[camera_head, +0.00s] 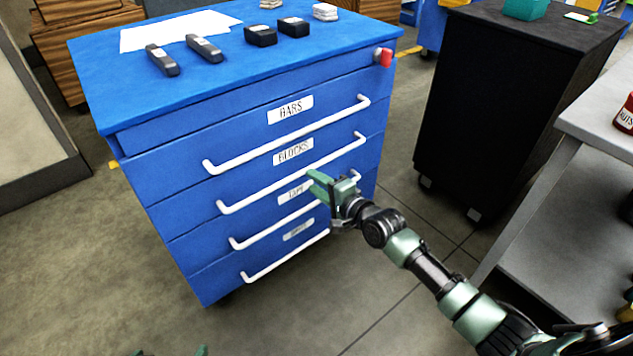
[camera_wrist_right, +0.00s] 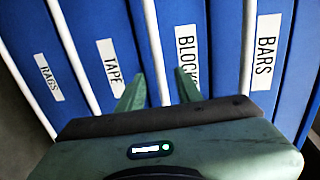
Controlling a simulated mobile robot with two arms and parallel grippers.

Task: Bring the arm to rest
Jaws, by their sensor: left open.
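My right arm (camera_head: 430,270) reaches in from the lower right of the head view. Its gripper (camera_head: 316,181) is in front of the blue drawer cabinet (camera_head: 160,190), near the BLOCKS and TAPE drawers, partly covering the TAPE label. In the right wrist view the two green fingers (camera_wrist_right: 160,88) are apart, with the white BLOCKS handle (camera_wrist_right: 153,40) showing between them. Whether they surround or touch it I cannot tell. The drawers look closed. Only green tips of my left gripper (camera_head: 172,352) show at the head view's bottom edge, spread apart.
Two grey bars (camera_head: 204,49), two black blocks (camera_head: 277,33) and white paper (camera_head: 180,29) lie on the cabinet top. A red lock (camera_head: 384,57) is at its upper right corner. A black cabinet (camera_head: 500,100) and grey table (camera_head: 590,110) stand right. Floor between is open.

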